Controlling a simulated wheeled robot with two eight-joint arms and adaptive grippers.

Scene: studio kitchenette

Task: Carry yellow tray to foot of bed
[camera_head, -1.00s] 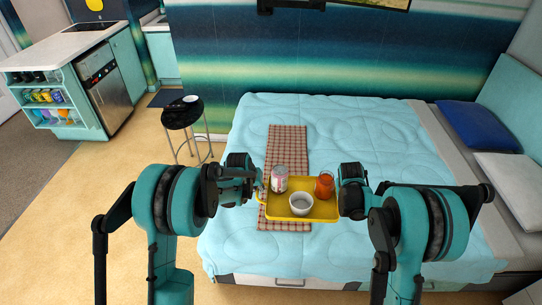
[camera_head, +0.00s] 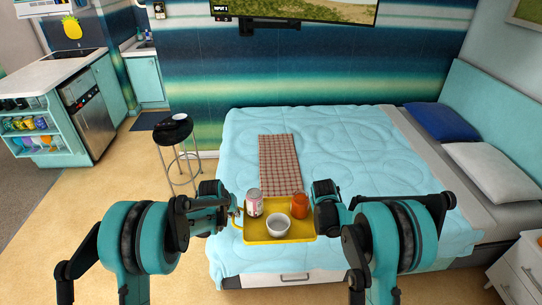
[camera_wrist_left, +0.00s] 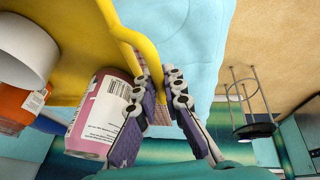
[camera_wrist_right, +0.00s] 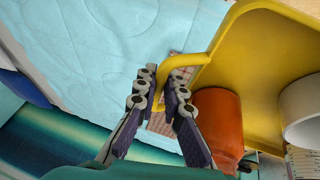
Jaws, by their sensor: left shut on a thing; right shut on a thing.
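The yellow tray (camera_head: 254,234) is held between my two grippers, over the near edge of the bed (camera_head: 350,140) in the head view. It carries a pink-and-white can (camera_head: 254,204), an orange jar (camera_head: 300,206) and a white bowl (camera_head: 277,226), all upright. My left gripper (camera_head: 236,212) is shut on the tray's left handle, which shows in the left wrist view (camera_wrist_left: 140,47). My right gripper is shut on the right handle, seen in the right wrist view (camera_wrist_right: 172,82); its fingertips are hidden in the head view.
A red checked runner (camera_head: 280,160) lies on the quilt beyond the tray. A black stool (camera_head: 174,130) stands left of the bed, before the kitchen counter (camera_head: 50,75). A white nightstand (camera_head: 520,268) stands at the lower right. Pillows (camera_head: 490,168) lie at right.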

